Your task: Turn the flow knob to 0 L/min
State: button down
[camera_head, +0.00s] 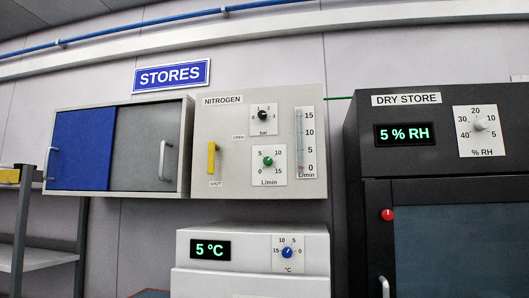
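The green flow knob (267,161) sits on a white L/min dial plate low on the NITROGEN panel (228,120). Its dial has 0 at lower left, 5 at upper left, 10 at upper right and 15 at lower right. The knob's pointer is too small to read surely. A flow tube (300,140) with a 0 to 15 L/min scale stands right of it, with a small reddish mark near the bottom. My gripper is not in view.
On the panel are a black bar knob (263,115) above and a yellow lever (211,160), upright above the SHUT label. A white 5 °C unit (250,280) is below. A dark DRY STORE cabinet (445,185) stands right, a sliding-door cupboard (120,145) left.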

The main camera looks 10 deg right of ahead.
aim_at(267, 160)
jog(key=k, duration=1.05)
jog(key=u, duration=0.85)
jog(key=i, duration=1.45)
jog(key=z, duration=0.9)
